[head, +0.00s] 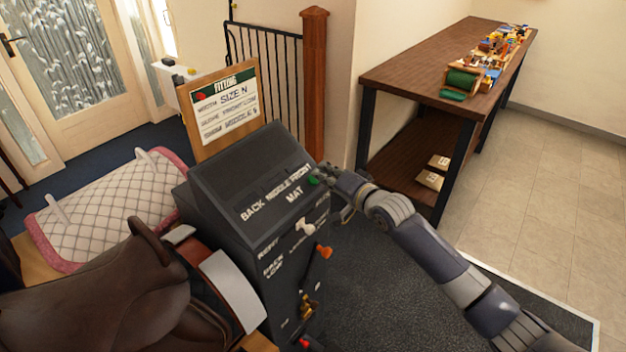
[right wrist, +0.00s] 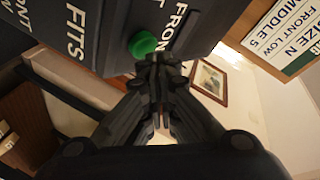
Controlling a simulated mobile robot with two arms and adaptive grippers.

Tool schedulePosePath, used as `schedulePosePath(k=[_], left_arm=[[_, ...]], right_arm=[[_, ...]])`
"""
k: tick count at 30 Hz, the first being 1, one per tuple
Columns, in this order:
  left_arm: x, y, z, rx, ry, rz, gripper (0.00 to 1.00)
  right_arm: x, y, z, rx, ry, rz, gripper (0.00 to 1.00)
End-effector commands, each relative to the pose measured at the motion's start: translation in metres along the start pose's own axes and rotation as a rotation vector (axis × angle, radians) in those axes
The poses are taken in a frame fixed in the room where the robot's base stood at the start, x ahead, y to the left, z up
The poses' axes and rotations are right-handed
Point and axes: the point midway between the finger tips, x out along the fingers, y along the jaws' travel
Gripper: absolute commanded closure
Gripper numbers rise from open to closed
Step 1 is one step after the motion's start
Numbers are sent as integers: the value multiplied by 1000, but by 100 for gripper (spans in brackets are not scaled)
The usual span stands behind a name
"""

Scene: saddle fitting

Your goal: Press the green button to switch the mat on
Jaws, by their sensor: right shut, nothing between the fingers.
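The green button (head: 313,181) sits on the right edge of the dark console (head: 235,190), near the words FRONT and MAT. In the right wrist view the green button (right wrist: 142,44) is a round knob on the dark panel, just beyond my fingertips. My right gripper (head: 326,178) is shut and empty, its tips close beside the button. In the right wrist view the shut fingertips (right wrist: 158,62) appear just below the button; I cannot tell whether they touch it. My left gripper is not in view. The mat itself cannot be made out for certain.
A brown saddle (head: 100,295) and a white quilted pad with pink trim (head: 105,205) lie left of the console. A fitting card (head: 225,105) stands behind it. A wooden table (head: 420,70) with colourful items stands at the back right. Levers stick out of the console's front.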

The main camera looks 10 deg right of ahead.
Motion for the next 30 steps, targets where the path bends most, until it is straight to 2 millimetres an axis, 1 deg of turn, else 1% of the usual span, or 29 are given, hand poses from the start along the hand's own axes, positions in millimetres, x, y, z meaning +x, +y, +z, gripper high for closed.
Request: schedulePosePath(k=[24,30], left_arm=[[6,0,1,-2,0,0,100],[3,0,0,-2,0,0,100]], right_arm=[[7,5,6,0,-1,0,100],[6,4,5,0,-1,0,100]])
